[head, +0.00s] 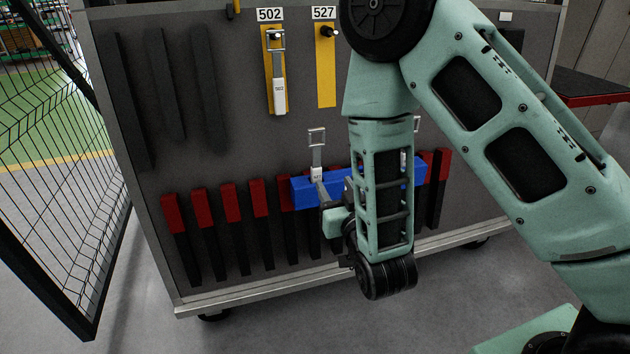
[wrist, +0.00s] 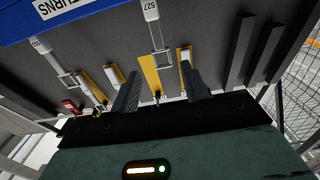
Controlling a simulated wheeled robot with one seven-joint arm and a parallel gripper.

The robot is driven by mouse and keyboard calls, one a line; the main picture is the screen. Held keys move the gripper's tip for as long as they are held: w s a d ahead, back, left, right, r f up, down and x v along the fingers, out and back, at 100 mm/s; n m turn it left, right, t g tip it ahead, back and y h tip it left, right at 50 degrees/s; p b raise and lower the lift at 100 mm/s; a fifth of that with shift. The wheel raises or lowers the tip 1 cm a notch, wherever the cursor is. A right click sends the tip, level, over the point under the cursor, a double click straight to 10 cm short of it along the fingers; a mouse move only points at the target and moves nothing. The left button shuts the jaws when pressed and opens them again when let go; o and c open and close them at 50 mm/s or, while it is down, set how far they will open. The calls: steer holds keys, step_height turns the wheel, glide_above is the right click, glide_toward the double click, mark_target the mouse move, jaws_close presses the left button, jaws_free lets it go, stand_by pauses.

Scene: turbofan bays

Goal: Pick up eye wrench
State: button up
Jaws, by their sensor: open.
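An eye wrench with a white tag and a square metal eye (head: 317,137) stands upright in the left end of the blue holder (head: 303,192). In the wrist view this wrench (wrist: 151,12), tagged 527, points down from the blue RETURNS holder (wrist: 75,12). A second, similar wrench (wrist: 40,45) is beside it, mostly hidden by my arm in the head view. My gripper (head: 328,198) is in front of the holder's left part, near the tagged wrench. In the wrist view its fingers (wrist: 160,72) are apart, with nothing clearly held between them.
A grey panel carries a yellow plate numbered 502 with a white-tagged wrench (head: 279,95) hanging on it. The yellow 527 plate (head: 326,75) has a bare peg. Several red-topped dark bars (head: 232,202) line the panel's lower part. A wire mesh fence (head: 50,150) stands at left.

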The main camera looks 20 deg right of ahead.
steer(key=b, duration=0.1)
glide_toward(317, 152)
steer(key=w, duration=0.5)
steer(key=shift+w+a+f+b, duration=0.1)
steer(key=shift+a+f+b, duration=0.05)
steer(key=shift+b, duration=0.25)
steer(key=shift+w+d+b, duration=0.2)
steer(key=shift+w+b, duration=0.3)
steer(key=shift+w, duration=2.2)
jaws_close()
